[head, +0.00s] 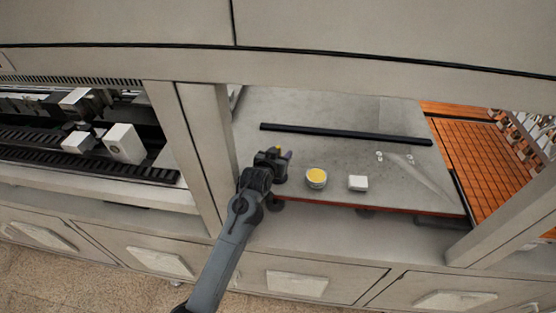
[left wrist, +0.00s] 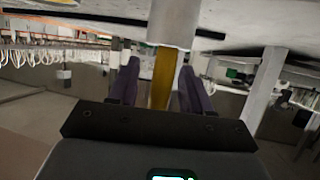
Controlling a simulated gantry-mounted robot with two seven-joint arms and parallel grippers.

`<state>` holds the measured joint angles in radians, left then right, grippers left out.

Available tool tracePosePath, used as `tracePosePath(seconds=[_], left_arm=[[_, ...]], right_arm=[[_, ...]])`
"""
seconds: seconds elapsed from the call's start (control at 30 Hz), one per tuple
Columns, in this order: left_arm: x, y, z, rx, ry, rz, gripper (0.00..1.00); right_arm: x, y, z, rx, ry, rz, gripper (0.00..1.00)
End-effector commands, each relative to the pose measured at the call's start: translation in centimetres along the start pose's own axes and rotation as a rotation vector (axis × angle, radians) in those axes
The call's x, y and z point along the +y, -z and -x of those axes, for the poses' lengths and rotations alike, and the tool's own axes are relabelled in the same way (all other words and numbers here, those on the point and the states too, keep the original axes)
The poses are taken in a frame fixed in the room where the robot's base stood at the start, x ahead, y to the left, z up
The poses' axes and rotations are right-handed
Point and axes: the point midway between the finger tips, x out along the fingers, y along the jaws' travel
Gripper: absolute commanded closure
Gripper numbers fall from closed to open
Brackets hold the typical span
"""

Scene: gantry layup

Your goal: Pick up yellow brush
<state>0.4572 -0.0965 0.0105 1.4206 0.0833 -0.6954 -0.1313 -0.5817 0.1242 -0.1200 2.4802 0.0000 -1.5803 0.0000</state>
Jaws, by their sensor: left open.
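My left gripper (head: 282,158) is at the left front part of the grey tabletop. In the left wrist view its two purple-grey fingers (left wrist: 159,80) are open, one on each side of a yellow strip that looks like the yellow brush (left wrist: 162,84). Gaps show between the strip and both fingers. The strip meets a pale grey cylinder (left wrist: 173,22) at the top of that view; I cannot tell whether this is a holder or part of the brush. In the head view only a small yellow bit (head: 279,148) shows by the gripper. My right gripper is not in view.
A round tub with a yellow top (head: 316,175) and a white block (head: 358,183) stand right of my left gripper. A long black bar (head: 345,134) lies behind on the tabletop (head: 300,110). A frame post (head: 205,150) stands close on the left.

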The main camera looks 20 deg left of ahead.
Motion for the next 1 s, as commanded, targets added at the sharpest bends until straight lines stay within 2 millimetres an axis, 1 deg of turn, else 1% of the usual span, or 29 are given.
tracePosePath(seconds=[0.27,0.3,0.37,0.6,1.0], left_arm=[[0.0,-0.03,-0.22,0.0,0.0,0.0,0.51],[0.0,-0.03,-0.22,0.0,0.0,0.0,0.54],[0.0,-0.03,-0.21,0.0,0.0,0.0,0.63],[-0.01,-0.03,-0.2,0.0,0.0,0.0,1.0],[-0.02,0.21,-0.12,0.001,0.0,0.0,1.0]], right_arm=[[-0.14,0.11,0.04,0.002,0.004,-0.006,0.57],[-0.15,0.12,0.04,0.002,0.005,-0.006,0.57],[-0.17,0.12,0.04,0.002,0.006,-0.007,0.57],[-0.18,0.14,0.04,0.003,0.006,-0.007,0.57],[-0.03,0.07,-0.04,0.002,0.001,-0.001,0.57]])
